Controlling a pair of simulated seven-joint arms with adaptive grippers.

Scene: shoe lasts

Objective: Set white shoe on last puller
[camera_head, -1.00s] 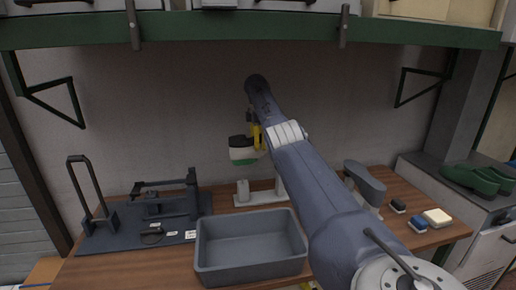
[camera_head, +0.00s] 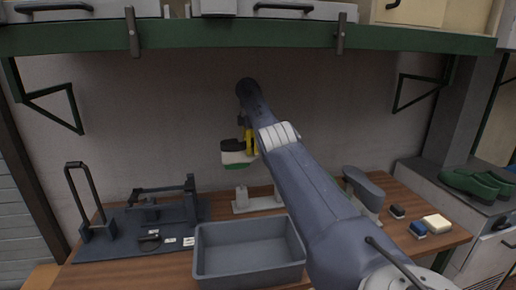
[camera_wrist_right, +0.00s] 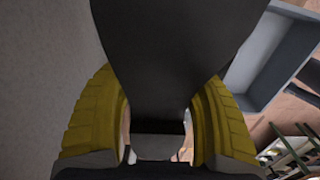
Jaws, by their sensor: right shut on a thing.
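The white shoe (camera_head: 236,157) has a dark top and a green underside. It hangs in the air in front of the back wall, above the bench. My right gripper (camera_head: 250,141), with yellow fingers, is shut on it from the right. In the right wrist view a large dark piece (camera_wrist_right: 165,60) fills the space between the yellow fingers (camera_wrist_right: 160,125). A low pale stand with upright posts (camera_head: 256,203) is below the shoe, partly hidden by my right arm. A dark frame device (camera_head: 165,205) stands on a dark plate at left. I cannot tell which is the last puller.
A grey bin (camera_head: 249,250) stands at the front middle of the wooden bench (camera_head: 130,272). A tall dark handle frame (camera_head: 90,205) is at left. A grey form (camera_head: 364,188), small blocks (camera_head: 436,223) and green shoes (camera_head: 478,186) are at right. A shelf (camera_head: 250,33) hangs overhead.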

